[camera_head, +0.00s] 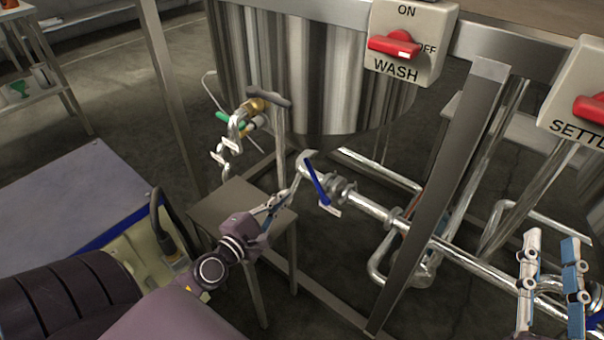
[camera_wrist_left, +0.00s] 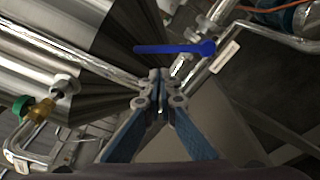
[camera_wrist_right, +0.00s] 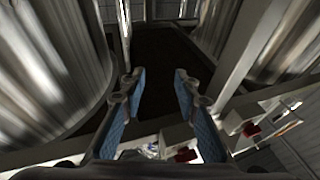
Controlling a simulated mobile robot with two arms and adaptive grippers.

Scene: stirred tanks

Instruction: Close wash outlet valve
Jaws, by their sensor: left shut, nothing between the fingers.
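The wash tank (camera_head: 310,75) stands behind a panel reading WASH. On the metal pipe under it is a valve with a long blue handle (camera_head: 317,180), set at a clear angle across the pipe. The handle also shows in the left wrist view (camera_wrist_left: 172,48), above the fingertips. A small white tag (camera_head: 330,210) hangs beside it, unreadable. My left gripper (camera_head: 291,192) is shut and empty, just left of the handle; I see a gap in the wrist view. My right gripper (camera_head: 552,238) is open and empty at the far right.
A red switch (camera_head: 394,45) is on the WASH panel, another on the SETTL panel (camera_head: 580,95). A green-handled valve (camera_head: 232,120) is at the tank's left. A small metal table (camera_head: 225,203) stands below my left gripper. A slanted frame post (camera_head: 440,195) is right of the valve.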

